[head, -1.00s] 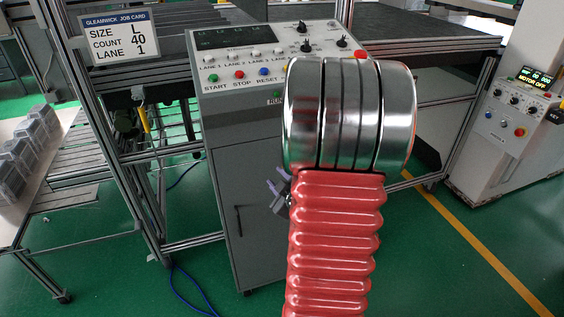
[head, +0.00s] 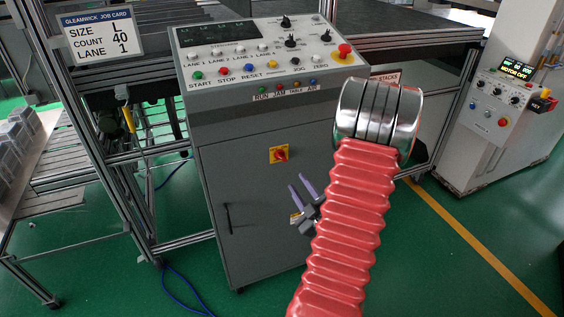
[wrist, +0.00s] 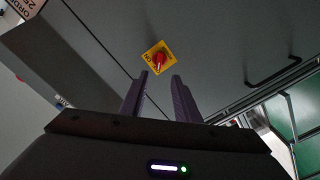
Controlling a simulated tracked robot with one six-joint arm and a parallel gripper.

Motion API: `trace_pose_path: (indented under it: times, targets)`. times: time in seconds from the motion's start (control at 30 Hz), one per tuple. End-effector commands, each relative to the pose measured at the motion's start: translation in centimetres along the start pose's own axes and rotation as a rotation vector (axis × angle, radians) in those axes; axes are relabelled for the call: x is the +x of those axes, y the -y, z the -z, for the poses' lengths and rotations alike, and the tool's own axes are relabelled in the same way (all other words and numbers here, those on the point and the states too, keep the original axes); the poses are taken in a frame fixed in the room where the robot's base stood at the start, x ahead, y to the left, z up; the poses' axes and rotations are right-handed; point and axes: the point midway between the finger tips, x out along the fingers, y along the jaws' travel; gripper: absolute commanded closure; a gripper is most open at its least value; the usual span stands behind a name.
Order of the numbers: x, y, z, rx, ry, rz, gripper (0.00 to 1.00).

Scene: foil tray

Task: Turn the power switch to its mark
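The power switch (head: 280,154) is a red rotary handle on a yellow square plate, on the grey front of the control cabinet. It also shows in the wrist view (wrist: 158,61), just beyond my fingertips. The lettering and mark on its plate are too small to read surely. My gripper (head: 301,184) has two purple fingers, spread apart, below and slightly right of the switch in the head view. In the wrist view my gripper (wrist: 160,77) is open and empty, with the switch between and ahead of the fingers, apart from them.
The cabinet's sloped panel (head: 262,75) carries buttons, knobs and a red emergency button (head: 344,51). A door handle (head: 228,218) sits lower left. A job card (head: 98,35) hangs on the frame at left. A second machine (head: 498,110) stands at right.

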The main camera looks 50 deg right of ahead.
Motion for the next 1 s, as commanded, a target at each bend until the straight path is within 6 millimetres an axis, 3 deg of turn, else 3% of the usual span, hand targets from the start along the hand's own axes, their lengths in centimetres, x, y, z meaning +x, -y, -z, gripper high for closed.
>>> trace_pose_path:
  times: [0.27, 1.0]
  targets:
    - [1.8, 0.1, 0.0, -0.002, -0.002, 0.002, 0.71]
    - [12.6, 0.1, 0.1, 0.000, -0.001, 0.003, 0.71]
